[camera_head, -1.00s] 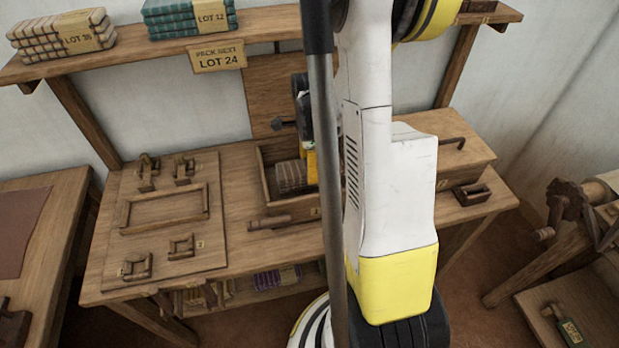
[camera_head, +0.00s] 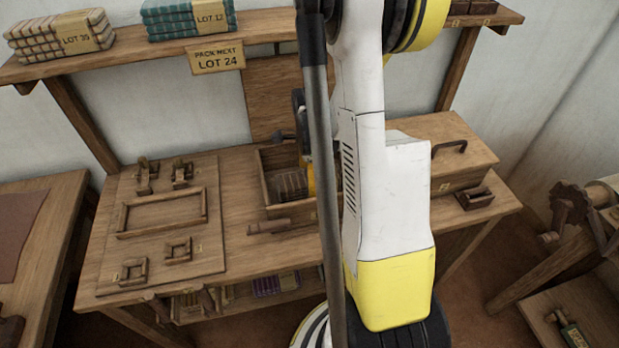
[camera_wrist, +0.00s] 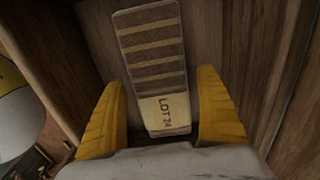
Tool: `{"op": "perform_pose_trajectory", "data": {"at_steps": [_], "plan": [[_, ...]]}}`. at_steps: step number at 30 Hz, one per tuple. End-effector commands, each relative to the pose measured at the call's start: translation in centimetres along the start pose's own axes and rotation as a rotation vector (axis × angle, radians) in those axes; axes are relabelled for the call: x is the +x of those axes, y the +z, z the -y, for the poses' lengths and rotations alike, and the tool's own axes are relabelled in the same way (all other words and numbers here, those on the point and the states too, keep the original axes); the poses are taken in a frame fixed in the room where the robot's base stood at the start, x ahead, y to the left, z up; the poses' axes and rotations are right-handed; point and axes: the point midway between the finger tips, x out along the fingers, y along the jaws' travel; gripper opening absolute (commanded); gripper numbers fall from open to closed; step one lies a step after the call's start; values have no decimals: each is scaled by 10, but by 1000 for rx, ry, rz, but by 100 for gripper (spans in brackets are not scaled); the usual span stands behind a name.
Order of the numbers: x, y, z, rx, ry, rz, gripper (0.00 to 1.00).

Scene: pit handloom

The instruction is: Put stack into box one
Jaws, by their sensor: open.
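The stack (camera_wrist: 150,50) is a brown and tan striped bundle with a pale band marked LOT 24. It lies inside an open wooden box (camera_head: 281,211) on the bench, and the head view also shows part of the stack (camera_head: 289,184). My gripper (camera_wrist: 163,112) is open, with one yellow finger on each side of the banded end and a narrow gap on both sides. In the head view the gripper is mostly hidden behind my arm. The box walls rise on both sides of the stack in the wrist view.
A closed-looking wooden box with a dark handle (camera_head: 449,147) stands right of my arm. A board with frames and small wooden fittings (camera_head: 113,215) lies on the bench's left. The shelf above holds LOT 36 (camera_head: 83,40) and LOT 12 (camera_head: 203,14) stacks and a LOT 24 sign (camera_head: 216,59).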

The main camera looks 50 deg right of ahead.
Motion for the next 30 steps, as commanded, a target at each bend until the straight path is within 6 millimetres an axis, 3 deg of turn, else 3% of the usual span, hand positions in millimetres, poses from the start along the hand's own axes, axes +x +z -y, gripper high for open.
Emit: {"op": "perform_pose_trajectory", "data": {"at_steps": [5,15,19,26,30], "plan": [[-25,0,0,0,0,0,84],[-100,0,0,0,0,0,84],[-116,0,0,0,0,0,84],[-126,3,-1,-20,-6,0,84],[-149,28,-12,-210,-60,-4,84]]}}
